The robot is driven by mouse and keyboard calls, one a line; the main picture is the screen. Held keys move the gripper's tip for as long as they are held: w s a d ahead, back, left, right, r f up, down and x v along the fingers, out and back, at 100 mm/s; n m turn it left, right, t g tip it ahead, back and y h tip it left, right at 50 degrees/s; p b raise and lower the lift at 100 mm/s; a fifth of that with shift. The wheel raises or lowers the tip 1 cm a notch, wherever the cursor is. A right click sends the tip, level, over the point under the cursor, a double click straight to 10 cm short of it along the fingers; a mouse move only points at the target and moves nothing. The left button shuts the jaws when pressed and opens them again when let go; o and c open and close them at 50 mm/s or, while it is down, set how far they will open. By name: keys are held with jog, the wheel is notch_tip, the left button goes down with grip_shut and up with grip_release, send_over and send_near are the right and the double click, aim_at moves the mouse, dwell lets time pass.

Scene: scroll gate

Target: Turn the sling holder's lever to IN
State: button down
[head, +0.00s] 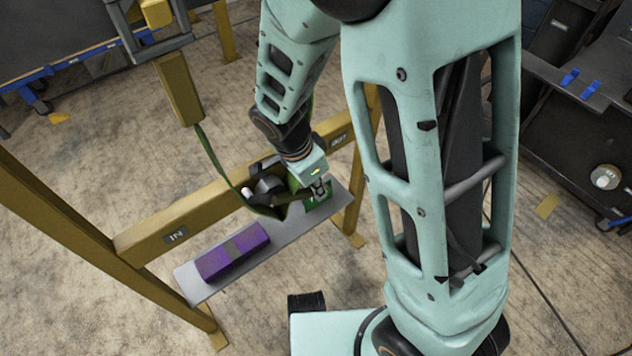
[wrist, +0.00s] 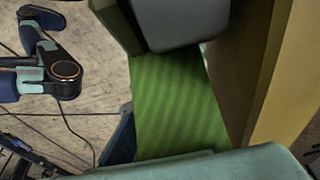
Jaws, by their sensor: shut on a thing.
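The gold gate frame has a crossbar (head: 205,206) with an IN sign (head: 175,236) at its left and an OUT sign (head: 338,139) at its right. A green sling (head: 218,163) runs down from a hanging gold post (head: 178,88) to my gripper (head: 262,192). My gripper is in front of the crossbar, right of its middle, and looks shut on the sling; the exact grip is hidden. In the wrist view the green sling (wrist: 180,105) fills the middle, beside gold wood. I cannot clearly pick out the lever.
A grey shelf (head: 195,290) along the crossbar carries a purple block (head: 232,251) at its left. A green piece (head: 318,197) is at its right, partly behind my wrist. A dark cabinet (head: 575,150) stands at the right.

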aim_at(304, 190)
jog(key=c, duration=2)
grip_release()
jog(key=shift+o, duration=0.2)
jog(key=v, duration=1.2)
jog(key=shift+c, duration=0.3)
